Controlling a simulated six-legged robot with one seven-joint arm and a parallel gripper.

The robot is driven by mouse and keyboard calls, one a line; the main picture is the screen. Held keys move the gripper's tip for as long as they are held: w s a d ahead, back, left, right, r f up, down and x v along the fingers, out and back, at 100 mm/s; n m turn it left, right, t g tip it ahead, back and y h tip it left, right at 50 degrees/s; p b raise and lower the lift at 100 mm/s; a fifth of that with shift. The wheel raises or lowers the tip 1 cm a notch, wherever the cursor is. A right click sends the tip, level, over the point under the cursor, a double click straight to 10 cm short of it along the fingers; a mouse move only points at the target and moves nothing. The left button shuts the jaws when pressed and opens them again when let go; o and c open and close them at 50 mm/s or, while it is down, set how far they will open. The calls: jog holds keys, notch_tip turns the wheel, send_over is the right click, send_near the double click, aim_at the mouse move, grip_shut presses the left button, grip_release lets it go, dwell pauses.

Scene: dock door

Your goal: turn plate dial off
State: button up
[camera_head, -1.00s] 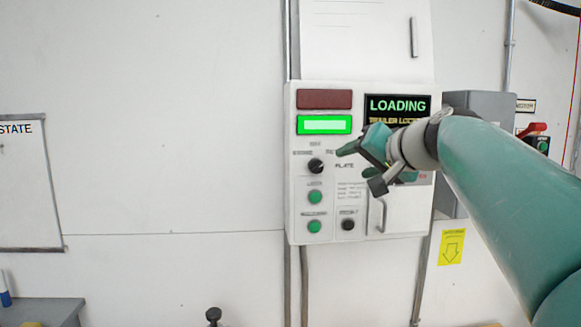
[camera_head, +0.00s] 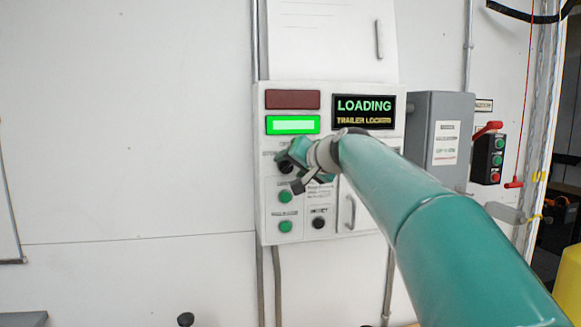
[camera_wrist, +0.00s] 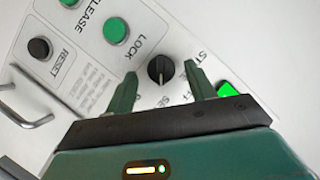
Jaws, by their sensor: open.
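The plate dial is a round black knob (camera_wrist: 160,70) on the white control panel (camera_head: 272,215). In the wrist view it sits between the tips of my two green fingers, with a gap on each side. My gripper (camera_wrist: 161,84) is open, and I cannot tell how deep the fingertips reach around the knob. A pale mark shows on the knob; the dial's setting is hard to read.
Green buttons (camera_head: 285,197) and a black reset button (camera_head: 318,223) lie below the dial. Above are a lit green lamp (camera_head: 292,125), a dark red lamp (camera_head: 292,99) and a LOADING display (camera_head: 363,110). A grey box (camera_head: 437,140) stands to the right.

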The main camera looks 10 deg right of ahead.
jog(key=shift+w+a+f, duration=0.1)
jog(key=shift+w+a, duration=0.1)
jog(key=shift+w, duration=0.1)
jog(key=c, duration=1)
jog(key=shift+n, duration=0.3)
jog(key=n+h, duration=0.1)
jog(key=n, duration=0.1)
jog(key=n+h, duration=0.1)
jog(key=shift+a+r+g+h, duration=0.2)
jog(key=shift+a+g+h, duration=0.1)
jog(key=shift+g, duration=0.1)
jog(key=shift+n+h, duration=1.2)
jog(key=shift+n, duration=0.2)
